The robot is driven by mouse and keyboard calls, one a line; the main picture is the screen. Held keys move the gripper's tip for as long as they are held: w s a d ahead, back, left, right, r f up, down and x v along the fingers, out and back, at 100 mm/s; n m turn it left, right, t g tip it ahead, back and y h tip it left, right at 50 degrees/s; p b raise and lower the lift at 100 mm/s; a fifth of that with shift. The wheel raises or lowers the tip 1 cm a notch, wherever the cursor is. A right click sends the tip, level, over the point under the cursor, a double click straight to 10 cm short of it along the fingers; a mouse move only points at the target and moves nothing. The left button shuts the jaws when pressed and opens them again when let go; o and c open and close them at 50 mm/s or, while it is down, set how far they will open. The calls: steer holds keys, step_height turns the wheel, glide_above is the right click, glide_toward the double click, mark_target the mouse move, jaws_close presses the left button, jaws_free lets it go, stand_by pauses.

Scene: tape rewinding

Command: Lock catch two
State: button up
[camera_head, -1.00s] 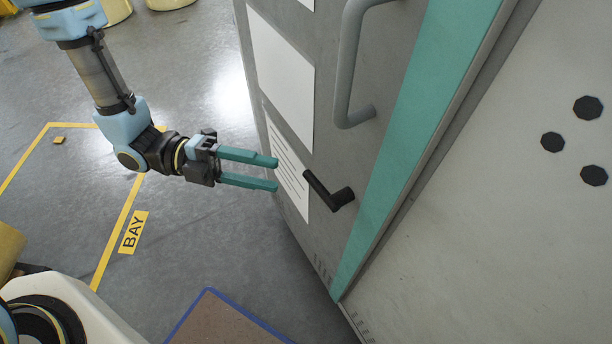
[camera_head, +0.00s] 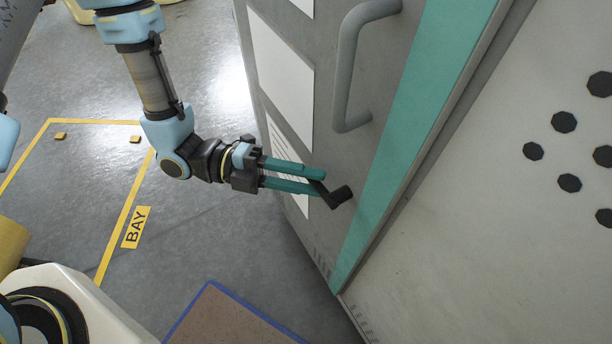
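Catch two is not marked by name. The one catch in view is a black lever handle (camera_head: 338,197) low on the grey cabinet door, its arm slanting up and left from its pivot. My gripper (camera_head: 322,181) reaches it from the left, its two teal fingers almost level. The free end of the lever lies at the fingertips and seems to be between them. A narrow gap shows between the fingers. I cannot tell whether they press on the lever.
A large grey pull handle (camera_head: 346,70) juts from the door above the lever. A teal strip (camera_head: 405,120) runs along the door's edge, beside a pale panel (camera_head: 480,220) with black dots. A blue-edged brown mat (camera_head: 225,320) lies on the floor below. The floor left is mostly clear.

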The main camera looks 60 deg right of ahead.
jaws_close()
stand_by(1.1)
